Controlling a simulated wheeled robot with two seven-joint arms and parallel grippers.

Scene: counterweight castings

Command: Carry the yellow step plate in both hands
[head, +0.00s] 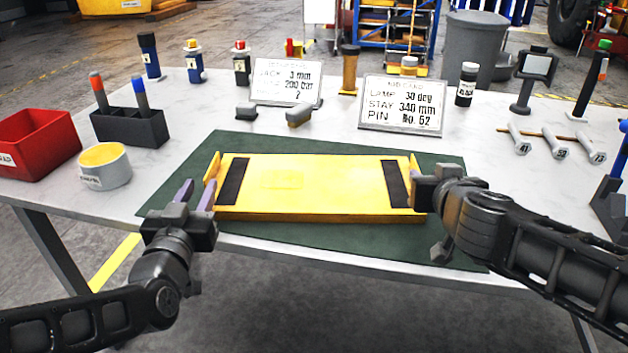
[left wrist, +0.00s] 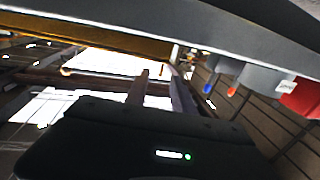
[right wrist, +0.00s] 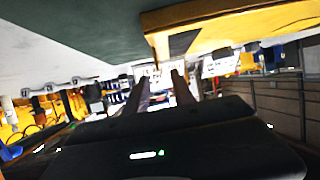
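The yellow step plate (head: 285,185) lies flat on a dark green mat (head: 250,145), with a black strip near each end and a raised lip at each end. My left gripper (head: 198,185) is at its left end, fingers apart, with nothing visibly clamped. In the left wrist view the open fingers (left wrist: 160,80) point toward the plate (left wrist: 85,35). My right gripper (head: 420,182) is at the right end, its fingertips partly hidden. In the right wrist view its fingers (right wrist: 160,76) are apart, near the plate's yellow end lip (right wrist: 181,42); contact cannot be told.
A red bin (head: 35,145), a yellow-topped tin (head: 104,166) and a black marker holder (head: 130,127) stand left. Two lettered signs (head: 402,104) and small grey blocks (head: 299,115) are behind the plate. Several grey-headed pins (head: 556,145) lie right.

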